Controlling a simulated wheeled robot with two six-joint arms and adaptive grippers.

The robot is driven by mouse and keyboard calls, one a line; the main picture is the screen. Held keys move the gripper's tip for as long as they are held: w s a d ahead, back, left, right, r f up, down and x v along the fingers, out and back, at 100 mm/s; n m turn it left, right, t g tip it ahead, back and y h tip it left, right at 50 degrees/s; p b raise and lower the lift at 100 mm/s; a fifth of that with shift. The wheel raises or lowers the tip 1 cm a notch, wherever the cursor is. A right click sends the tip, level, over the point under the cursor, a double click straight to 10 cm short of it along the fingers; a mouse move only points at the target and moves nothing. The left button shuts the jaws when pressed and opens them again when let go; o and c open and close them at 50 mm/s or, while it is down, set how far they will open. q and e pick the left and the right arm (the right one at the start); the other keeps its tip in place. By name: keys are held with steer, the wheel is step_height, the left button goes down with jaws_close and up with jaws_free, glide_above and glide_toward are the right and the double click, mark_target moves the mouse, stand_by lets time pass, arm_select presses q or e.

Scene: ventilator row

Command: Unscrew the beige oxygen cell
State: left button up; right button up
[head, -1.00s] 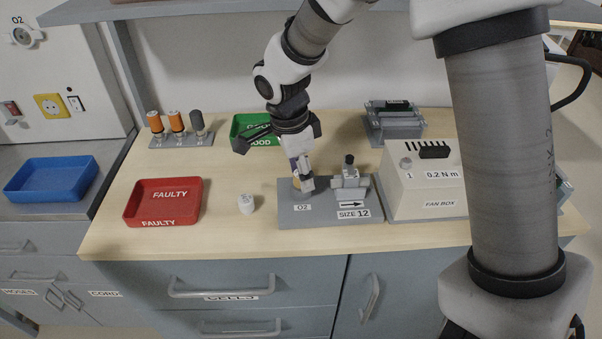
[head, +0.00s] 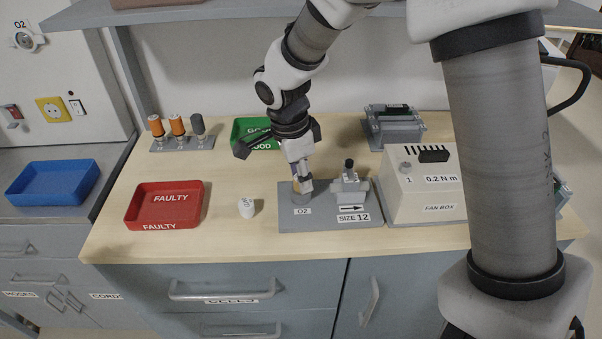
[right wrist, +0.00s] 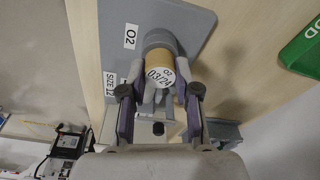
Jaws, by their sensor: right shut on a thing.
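The beige oxygen cell (right wrist: 160,68), with a white end marked "O2 03/24", stands at the grey round socket (right wrist: 157,40) of the O2 plate. In the head view only a beige sliver of the cell (head: 296,185) shows beside my fingers. My right gripper (head: 303,186) comes down from above and is shut on the cell. In the right wrist view its two fingers (right wrist: 160,88) lie on either side of the cell. Whether the thread is still engaged cannot be seen. My left gripper is not in view.
A small white cap-like piece (head: 247,207) lies left of the grey plate (head: 320,220). A grey fitting (head: 350,187) stands close right of the cell. Around are the red FAULTY tray (head: 135,219), green GOOD tray (head: 236,134), cell rack (head: 182,143) and fan box (head: 425,192).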

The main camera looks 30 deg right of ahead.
steer(key=n+p, duration=0.1)
steer(key=n, duration=0.3)
steer(key=shift+r+t+p, duration=0.15)
steer(key=shift+t+p, duration=0.15)
steer(key=shift+p, duration=0.05)
steer(key=shift+n, duration=0.8)
steer(key=n+p, duration=0.1)
steer(key=n, duration=0.1)
steer(key=shift+s+n+t, duration=0.1)
steer(key=shift+n+t, duration=0.2)
steer(key=n+p, duration=0.1)
steer(key=n, duration=0.2)
steer(key=shift+n, duration=0.3)
